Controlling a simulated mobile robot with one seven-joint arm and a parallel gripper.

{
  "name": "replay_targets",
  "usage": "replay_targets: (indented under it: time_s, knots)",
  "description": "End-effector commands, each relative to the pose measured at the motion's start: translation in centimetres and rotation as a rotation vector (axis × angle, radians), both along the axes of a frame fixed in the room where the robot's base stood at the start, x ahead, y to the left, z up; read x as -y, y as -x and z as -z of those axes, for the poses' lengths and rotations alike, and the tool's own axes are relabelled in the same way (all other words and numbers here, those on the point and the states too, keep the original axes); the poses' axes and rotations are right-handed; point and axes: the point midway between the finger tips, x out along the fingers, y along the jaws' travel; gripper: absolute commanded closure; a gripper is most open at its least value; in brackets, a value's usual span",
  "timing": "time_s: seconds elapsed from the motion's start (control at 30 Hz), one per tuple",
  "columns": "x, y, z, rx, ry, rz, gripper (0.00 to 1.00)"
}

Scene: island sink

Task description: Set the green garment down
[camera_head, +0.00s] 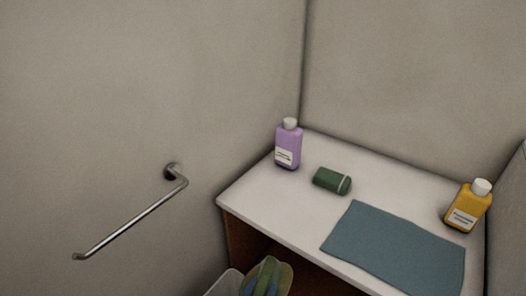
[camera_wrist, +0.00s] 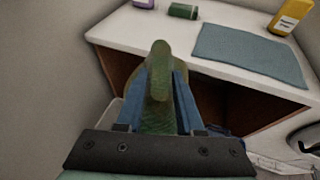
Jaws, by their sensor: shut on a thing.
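My gripper (camera_wrist: 166,82) has blue fingers, shut on a green garment (camera_wrist: 160,55). The garment's upper part sticks up between the fingers and more of it shows below them. In the head view my gripper (camera_head: 267,277) and the green garment (camera_head: 281,272) show at the bottom edge, in front of the white counter (camera_head: 250,197) and apart from its top. A blue-grey mat (camera_head: 395,247) lies flat on the counter's right front part, with nothing on it. A dark green roll with a pale band (camera_head: 332,181) lies behind it.
A purple bottle (camera_head: 288,146) stands at the counter's back left and a yellow bottle (camera_head: 467,207) at its right. A metal bar (camera_head: 130,222) juts from the left wall. A pale bin (camera_head: 222,285) stands below the counter, beside my gripper. The brown space under the counter (camera_wrist: 230,95) is open.

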Motion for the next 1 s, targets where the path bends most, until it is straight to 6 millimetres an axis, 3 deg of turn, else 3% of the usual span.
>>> replay_targets:
  time_s: [0.2, 0.4, 0.6, 1.0]
  knots:
    - [0.4, 2.7, 4.8, -0.011, 0.011, -0.149, 1.0]
    - [0.6, 5.7, 7.9, -0.008, -0.004, -0.263, 1.0]
    - [0.5, 7.0, 8.8, 0.003, -0.015, -0.309, 1.0]
    - [0.4, 7.0, 8.8, 0.003, -0.015, -0.314, 1.0]
